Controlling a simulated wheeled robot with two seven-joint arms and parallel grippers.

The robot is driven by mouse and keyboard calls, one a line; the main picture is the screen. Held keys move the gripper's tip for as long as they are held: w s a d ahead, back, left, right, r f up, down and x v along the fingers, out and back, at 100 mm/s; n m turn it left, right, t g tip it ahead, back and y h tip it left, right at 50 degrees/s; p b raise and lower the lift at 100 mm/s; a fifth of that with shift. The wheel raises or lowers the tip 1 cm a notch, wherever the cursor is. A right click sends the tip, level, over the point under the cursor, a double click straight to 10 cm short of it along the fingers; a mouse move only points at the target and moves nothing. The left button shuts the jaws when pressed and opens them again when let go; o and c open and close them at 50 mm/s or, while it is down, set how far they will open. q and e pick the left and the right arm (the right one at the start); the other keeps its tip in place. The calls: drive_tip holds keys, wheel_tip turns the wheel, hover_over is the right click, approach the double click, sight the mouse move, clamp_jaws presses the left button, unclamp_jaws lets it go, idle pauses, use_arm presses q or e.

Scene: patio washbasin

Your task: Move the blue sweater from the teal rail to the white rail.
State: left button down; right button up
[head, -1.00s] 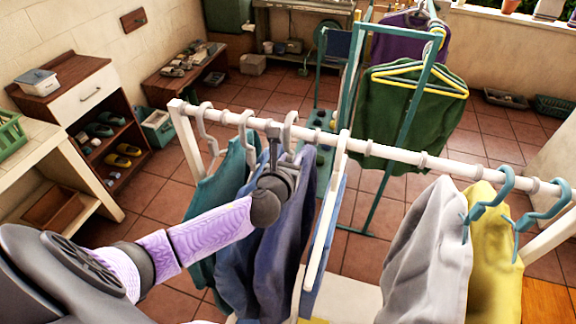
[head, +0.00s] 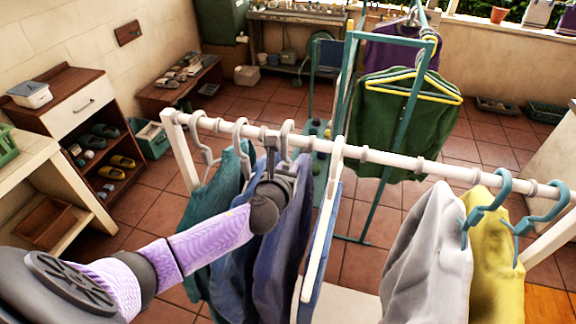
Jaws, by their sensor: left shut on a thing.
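The white rail (head: 393,160) crosses the middle of the view. A blue sweater (head: 278,235) hangs under it, among other garments on its left part. My left gripper (head: 273,145) is at the rail, shut at the top of the blue sweater, by a grey hanger hook (head: 287,136). The gripper and wrist cover part of the hanger, so whether the hook sits fully on the rail is unclear. The teal rail (head: 395,37) stands behind, with a green garment (head: 385,125) on a yellow hanger and a purple garment (head: 395,50). My right gripper is not in view.
A teal garment (head: 215,205) hangs left of the sweater. A white hanger (head: 322,240) with a blue garment hangs just right of it. Farther right are a grey garment (head: 425,255) and a yellow one (head: 497,250) on teal hangers. Rail between them is bare.

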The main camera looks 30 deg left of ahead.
use_arm(q)
drive_tip(key=shift+f+b, duration=0.35)
drive_tip(key=shift+f, duration=0.2)
drive_tip(key=shift+c, duration=2.4)
unclamp_jaws()
drive_tip(key=shift+s+d, duration=0.1)
drive_tip(key=shift+s, duration=0.2)
drive_tip(key=s+d+p, duration=0.1)
drive_tip(key=s, duration=0.2)
drive_tip(key=s+p, duration=0.1)
drive_tip(key=s, duration=0.3)
drive_tip(key=s+d+p, duration=0.1)
drive_tip(key=s, duration=0.3)
drive_tip(key=shift+s+d, duration=0.1)
drive_tip(key=shift+d, duration=0.25)
